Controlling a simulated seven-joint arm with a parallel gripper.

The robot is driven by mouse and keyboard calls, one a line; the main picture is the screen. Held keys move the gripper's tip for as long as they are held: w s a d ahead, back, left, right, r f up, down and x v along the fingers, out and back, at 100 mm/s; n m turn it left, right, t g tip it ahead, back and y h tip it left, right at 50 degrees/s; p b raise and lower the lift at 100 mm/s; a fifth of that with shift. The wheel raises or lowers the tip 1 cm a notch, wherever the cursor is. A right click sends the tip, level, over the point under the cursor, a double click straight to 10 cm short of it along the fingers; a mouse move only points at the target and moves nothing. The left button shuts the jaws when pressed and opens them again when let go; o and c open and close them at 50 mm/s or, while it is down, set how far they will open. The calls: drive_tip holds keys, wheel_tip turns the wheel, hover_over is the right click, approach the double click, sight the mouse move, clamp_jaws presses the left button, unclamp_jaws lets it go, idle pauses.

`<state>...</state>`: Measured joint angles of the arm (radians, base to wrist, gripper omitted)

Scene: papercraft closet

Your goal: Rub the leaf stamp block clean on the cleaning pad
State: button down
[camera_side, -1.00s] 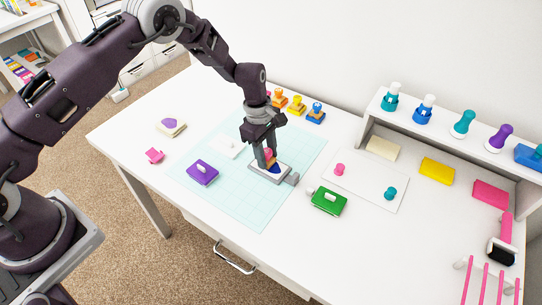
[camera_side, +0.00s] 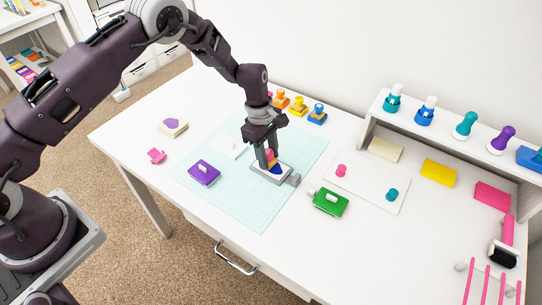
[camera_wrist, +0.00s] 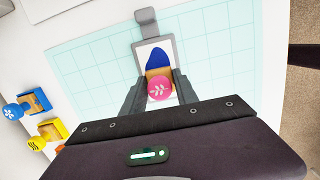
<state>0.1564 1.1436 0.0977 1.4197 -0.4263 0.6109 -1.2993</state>
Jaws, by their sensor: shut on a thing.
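My gripper (camera_side: 269,160) is shut on the leaf stamp block, which has a round pink knob (camera_wrist: 159,88) with a white leaf mark and a tan body (camera_side: 272,162). The wrist view shows the knob between my two fingers. The stamp stands upright over a grey-framed white pad (camera_side: 258,172) with a dark blue patch (camera_wrist: 156,57), which lies on the gridded mat. This pad may be the cleaning pad. The stamp's underside is hidden, so I cannot tell whether it touches the pad. A cream block with a purple patch (camera_side: 173,127) lies at the left.
The pale blue mat (camera_side: 250,212) has a purple block (camera_side: 204,173) at its left. A green block (camera_side: 330,203) lies to the right. Several stamps, including a blue one (camera_side: 317,114), stand behind. A white shelf (camera_side: 450,142) borders the back right. The table front is clear.

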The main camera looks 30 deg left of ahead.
drive_tip(key=shift+d+f, duration=0.1)
drive_tip(key=shift+d, duration=0.95)
drive_tip(key=shift+a, duration=1.05)
drive_tip(key=shift+r, duration=0.25)
drive_tip(key=shift+r, duration=0.6)
drive_tip(key=shift+f, duration=0.8)
